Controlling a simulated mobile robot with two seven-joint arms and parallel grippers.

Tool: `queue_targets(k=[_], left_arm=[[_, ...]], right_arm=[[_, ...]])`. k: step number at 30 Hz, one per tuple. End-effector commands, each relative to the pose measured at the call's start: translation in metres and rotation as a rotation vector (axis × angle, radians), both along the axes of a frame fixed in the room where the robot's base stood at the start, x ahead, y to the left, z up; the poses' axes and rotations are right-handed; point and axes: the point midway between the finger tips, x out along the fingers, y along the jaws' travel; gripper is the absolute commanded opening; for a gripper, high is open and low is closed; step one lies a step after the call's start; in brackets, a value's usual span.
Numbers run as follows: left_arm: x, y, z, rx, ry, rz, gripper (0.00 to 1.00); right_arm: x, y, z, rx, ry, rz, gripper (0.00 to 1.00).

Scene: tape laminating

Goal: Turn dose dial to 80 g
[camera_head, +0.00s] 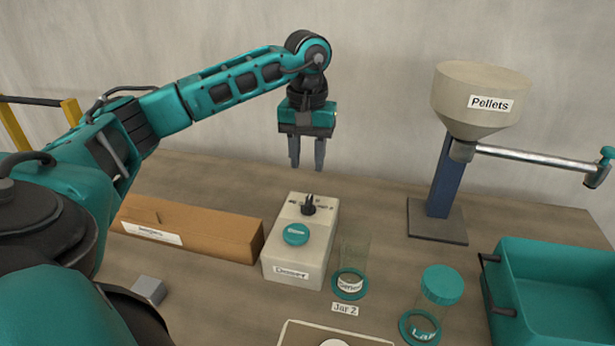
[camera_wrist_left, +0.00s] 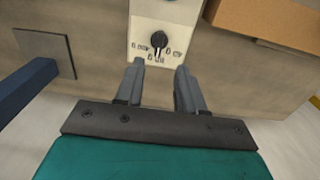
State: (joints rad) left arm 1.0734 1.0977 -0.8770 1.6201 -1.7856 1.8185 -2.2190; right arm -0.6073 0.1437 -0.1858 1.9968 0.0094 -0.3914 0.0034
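The doser (camera_head: 295,262) is a cream box with a sloped top, standing on the table. Its black dose dial (camera_head: 308,204) is at the back of the top, with small marks around it. A round teal button (camera_head: 295,234) is in front of the dial. My left gripper (camera_head: 307,168) points down above and behind the dial, open and empty, apart from it. In the left wrist view the dial (camera_wrist_left: 158,40) lies ahead of the gap between the fingers (camera_wrist_left: 155,75); the marks are too small to read surely. My right gripper is not in view.
A long cardboard box (camera_head: 190,230) lies left of the doser. A clear jar (camera_head: 350,275) stands close to its right, with a teal-lidded jar (camera_head: 440,292) further right. The pellet hopper (camera_head: 480,98) is at back right. A teal bin (camera_head: 550,280) is at right.

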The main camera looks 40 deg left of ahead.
Motion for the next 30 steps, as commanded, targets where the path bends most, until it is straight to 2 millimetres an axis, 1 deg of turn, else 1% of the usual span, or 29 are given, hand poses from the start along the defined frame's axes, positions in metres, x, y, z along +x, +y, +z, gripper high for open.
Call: queue_targets(k=[1, 3, 7, 30], left_arm=[[0.001, -0.001, 0.01, -0.001, -0.003, -0.001, 0.38], [0.001, -0.001, 0.017, -0.001, -0.002, -0.001, 0.38], [0.0, -0.001, 0.025, -0.002, 0.001, -0.001, 0.38], [0.0, 0.0, 0.026, -0.001, 0.002, -0.001, 0.38]], right_arm=[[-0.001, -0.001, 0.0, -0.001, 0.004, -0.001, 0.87], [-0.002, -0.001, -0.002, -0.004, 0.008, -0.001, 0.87], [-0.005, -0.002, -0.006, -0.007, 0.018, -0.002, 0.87], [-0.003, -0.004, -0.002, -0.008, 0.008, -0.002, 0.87]])
